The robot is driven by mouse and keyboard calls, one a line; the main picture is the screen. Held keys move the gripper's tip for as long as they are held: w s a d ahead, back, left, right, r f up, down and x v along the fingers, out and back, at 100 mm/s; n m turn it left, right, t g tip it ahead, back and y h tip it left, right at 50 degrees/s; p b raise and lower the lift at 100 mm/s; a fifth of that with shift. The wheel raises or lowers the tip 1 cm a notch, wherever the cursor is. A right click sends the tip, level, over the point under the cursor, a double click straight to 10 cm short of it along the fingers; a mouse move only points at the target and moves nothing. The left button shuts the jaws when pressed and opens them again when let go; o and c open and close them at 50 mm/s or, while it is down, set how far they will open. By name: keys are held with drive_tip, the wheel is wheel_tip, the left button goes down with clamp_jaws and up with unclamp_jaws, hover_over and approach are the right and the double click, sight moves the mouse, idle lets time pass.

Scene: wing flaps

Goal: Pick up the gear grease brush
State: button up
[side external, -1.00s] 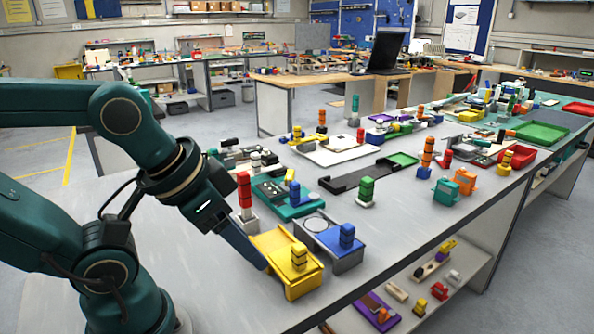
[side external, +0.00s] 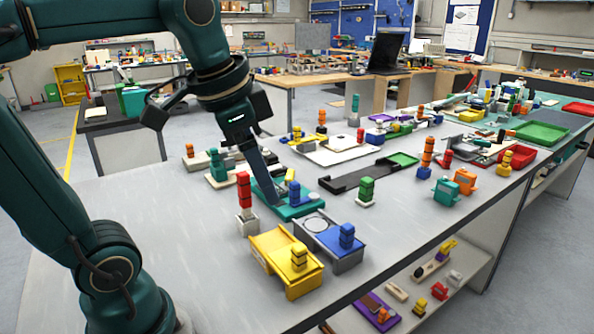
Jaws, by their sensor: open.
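My gripper (side external: 268,190) points down at the teal tray (side external: 312,208), with its grey fingers over or at the tray's left part. The gap between the fingers is hard to see from this side, and nothing shows held in them. A blue knobbed piece (side external: 295,193) stands upright on the tray just right of the fingers. A small yellow piece (side external: 291,175) shows behind them. I cannot tell which piece is the gear grease brush; part of the tray is hidden by my gripper.
A red stacked post (side external: 244,190) stands close left of my gripper. A yellow fixture (side external: 270,243) and a grey-blue fixture (side external: 344,262) stand in front. A green post (side external: 366,188) is to the right. The bench's left part (side external: 190,240) is clear.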

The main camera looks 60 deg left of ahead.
drive_tip(key=w+a+r+g, duration=0.1)
drive_tip(key=w+a, duration=0.3)
drive_tip(key=a, duration=0.1)
drive_tip(key=n+g, duration=0.2)
approach(243, 173)
drive_tip(key=w+d+f, duration=0.2)
drive_tip(key=d, duration=0.2)
drive_tip(key=shift+n+g+h, duration=0.4)
drive_tip(key=shift+n+g, duration=0.1)
drive_tip(key=shift+g, duration=0.1)
drive_tip(key=a+f, duration=0.2)
drive_tip(key=a, duration=0.1)
drive_tip(key=a+f, duration=0.1)
drive_tip(key=shift+s+a+f, duration=0.15)
drive_tip(key=shift+s+f, duration=0.1)
drive_tip(key=shift+s, duration=0.15)
drive_tip(key=shift+s+a+f, duration=0.2)
drive_tip(key=shift+a+f, duration=0.05)
drive_tip(key=shift+f, duration=2.4)
clamp_jaws()
